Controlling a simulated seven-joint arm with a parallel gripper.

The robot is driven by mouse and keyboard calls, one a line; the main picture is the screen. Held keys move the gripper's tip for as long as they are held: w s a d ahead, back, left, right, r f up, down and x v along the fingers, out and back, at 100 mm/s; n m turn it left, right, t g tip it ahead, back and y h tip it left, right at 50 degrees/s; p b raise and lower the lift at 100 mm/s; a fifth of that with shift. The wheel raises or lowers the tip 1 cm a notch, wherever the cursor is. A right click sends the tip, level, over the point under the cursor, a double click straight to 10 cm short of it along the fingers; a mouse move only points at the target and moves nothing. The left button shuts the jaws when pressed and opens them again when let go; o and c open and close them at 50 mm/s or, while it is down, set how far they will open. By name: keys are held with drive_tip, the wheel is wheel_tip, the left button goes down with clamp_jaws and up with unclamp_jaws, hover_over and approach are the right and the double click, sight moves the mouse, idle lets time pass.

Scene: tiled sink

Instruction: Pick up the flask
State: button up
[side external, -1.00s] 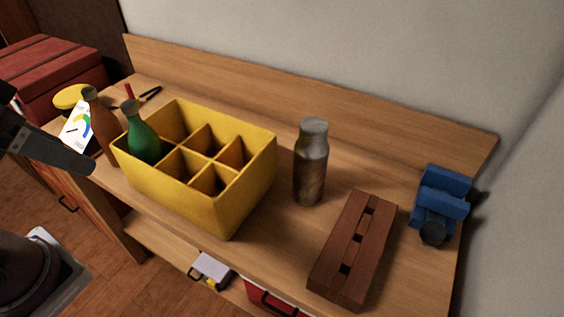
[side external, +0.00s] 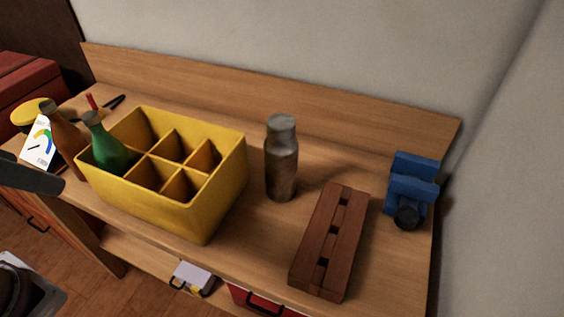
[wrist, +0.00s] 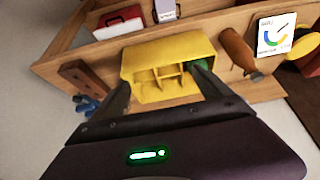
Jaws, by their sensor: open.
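The flask (side external: 282,160) is a grey-brown metal bottle with a paler cap. It stands upright on the wooden workbench, between the yellow crate and the brown slotted block in the side view. I cannot make it out in the wrist view. In the wrist view my gripper (wrist: 162,76) is open, its two dark fingers spread in front of the yellow crate (wrist: 140,58), with nothing visible held between them. In the side view only a dark part of my arm shows at the left edge, well away from the flask.
The yellow crate (side external: 205,200) has several compartments, with a green bottle (side external: 107,148) in one. A brown bottle (side external: 66,138) stands left of it. The brown slotted block (side external: 330,242) and a blue vise (side external: 412,188) are to the flask's right. A low wooden backboard (side external: 300,108) runs behind.

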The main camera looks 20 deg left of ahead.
drive_tip(key=w+a+f+m+t, duration=0.1)
drive_tip(key=w+m+t, duration=0.1)
drive_tip(key=w, duration=1.1)
drive_tip(key=m+t+h, duration=0.2)
drive_tip(key=m+h, duration=0.5)
drive_tip(key=h, duration=0.3)
approach(266, 146)
drive_tip(key=w+d, duration=0.3)
drive_tip(key=shift+w+d+f, duration=0.15)
drive_tip(key=shift+d+f, duration=0.05)
drive_tip(key=shift+f, duration=0.05)
drive_tip(key=x, duration=0.3)
drive_tip(key=f+x, duration=0.1)
drive_tip(key=x, duration=0.2)
drive_tip(key=shift+a+f, duration=0.1)
drive_tip(key=shift+f, duration=0.05)
clamp_jaws()
